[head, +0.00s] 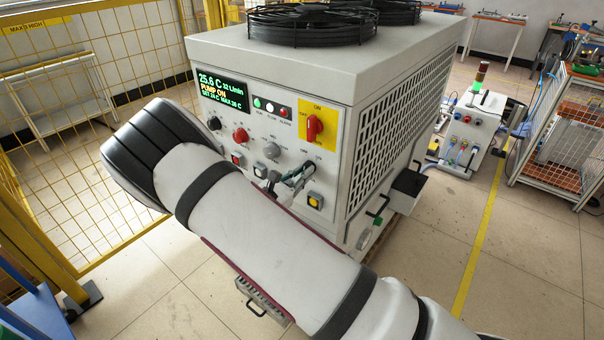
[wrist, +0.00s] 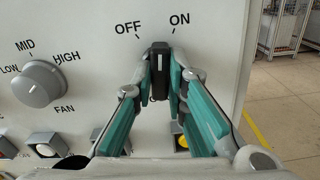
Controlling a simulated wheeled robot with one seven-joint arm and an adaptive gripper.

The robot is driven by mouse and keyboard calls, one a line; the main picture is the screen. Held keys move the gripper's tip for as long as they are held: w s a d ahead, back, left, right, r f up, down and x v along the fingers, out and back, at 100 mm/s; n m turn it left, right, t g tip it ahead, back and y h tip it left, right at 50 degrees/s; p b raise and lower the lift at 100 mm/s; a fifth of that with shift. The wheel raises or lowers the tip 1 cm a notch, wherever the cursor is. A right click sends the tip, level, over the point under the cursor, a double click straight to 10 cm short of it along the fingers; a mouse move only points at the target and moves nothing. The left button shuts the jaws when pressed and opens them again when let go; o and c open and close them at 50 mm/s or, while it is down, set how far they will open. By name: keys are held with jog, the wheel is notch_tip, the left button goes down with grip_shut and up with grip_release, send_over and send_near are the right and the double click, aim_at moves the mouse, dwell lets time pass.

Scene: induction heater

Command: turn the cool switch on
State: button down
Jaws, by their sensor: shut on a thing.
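The cool switch (wrist: 160,62) is a black knob on the pale front panel of the chiller, under the words OFF and ON in the wrist view. It looks roughly upright, between the two words; its exact setting is hard to tell. My gripper (wrist: 160,82) is shut on the knob, with one green-lined finger on each side. In the head view my gripper (head: 291,177) is at the lower right of the chiller's front panel (head: 240,130), partly behind my arm. The knob itself is not clear there.
A grey FAN knob (wrist: 38,83) sits left of the switch, and a yellow button (wrist: 182,142) lies below it. A red rotary switch (head: 314,128) on a yellow plate is above. The display (head: 221,91) reads PUMP ON. A yellow mesh fence (head: 100,60) stands at left.

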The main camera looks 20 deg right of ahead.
dwell(0.4)
jog(key=c, duration=1.6)
grip_release()
jog(key=v, duration=1.2)
